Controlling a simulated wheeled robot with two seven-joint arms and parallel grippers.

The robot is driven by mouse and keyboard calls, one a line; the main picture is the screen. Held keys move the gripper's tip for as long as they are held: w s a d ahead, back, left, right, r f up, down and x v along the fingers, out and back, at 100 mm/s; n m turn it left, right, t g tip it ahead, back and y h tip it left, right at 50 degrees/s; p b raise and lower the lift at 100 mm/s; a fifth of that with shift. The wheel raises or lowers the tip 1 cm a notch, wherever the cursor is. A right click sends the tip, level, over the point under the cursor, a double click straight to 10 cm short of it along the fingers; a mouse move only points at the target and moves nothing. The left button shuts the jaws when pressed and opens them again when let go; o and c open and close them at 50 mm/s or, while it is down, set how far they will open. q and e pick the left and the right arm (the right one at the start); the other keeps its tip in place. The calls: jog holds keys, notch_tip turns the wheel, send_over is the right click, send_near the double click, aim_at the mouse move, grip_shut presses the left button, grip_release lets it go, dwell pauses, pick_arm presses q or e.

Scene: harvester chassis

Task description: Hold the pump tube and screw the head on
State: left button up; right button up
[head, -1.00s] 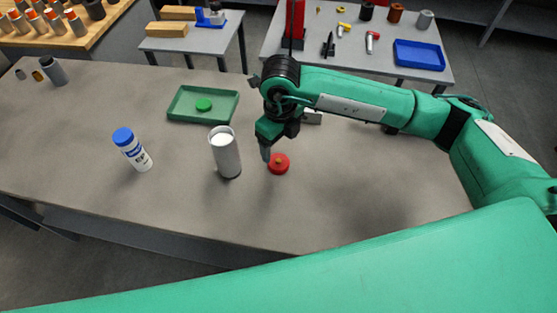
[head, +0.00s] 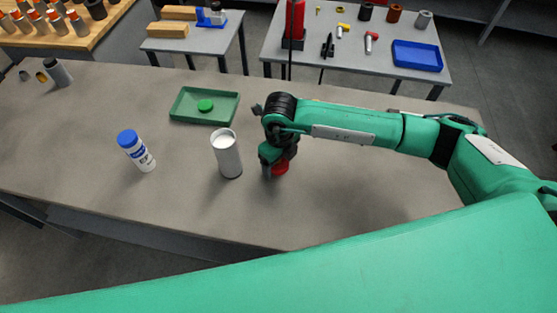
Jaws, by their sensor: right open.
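The pump tube (head: 227,154), a grey upright cylinder with a white top, stands on the grey workbench (head: 345,205). The pump head (head: 281,168) looks like the red round piece on the bench just right of the tube. My right gripper (head: 270,171) is low over the red piece, pointing down, with its jaws open. The gripper partly covers the red piece, and I cannot tell whether a finger touches it. My left gripper is not in view.
A green tray (head: 178,117) holding a green round piece (head: 205,105) lies behind. A dark cylinder (head: 57,73) is at the far left. The bench front between bottle and tube is clear.

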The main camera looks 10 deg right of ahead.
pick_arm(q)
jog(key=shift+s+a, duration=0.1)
pick_arm(e)
jog(key=c, duration=1.1)
pick_arm(q)
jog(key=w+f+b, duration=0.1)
jog(key=b, duration=0.1)
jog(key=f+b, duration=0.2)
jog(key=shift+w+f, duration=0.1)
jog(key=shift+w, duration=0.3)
pick_arm(e)
notch_tip(320, 180, up, 20)
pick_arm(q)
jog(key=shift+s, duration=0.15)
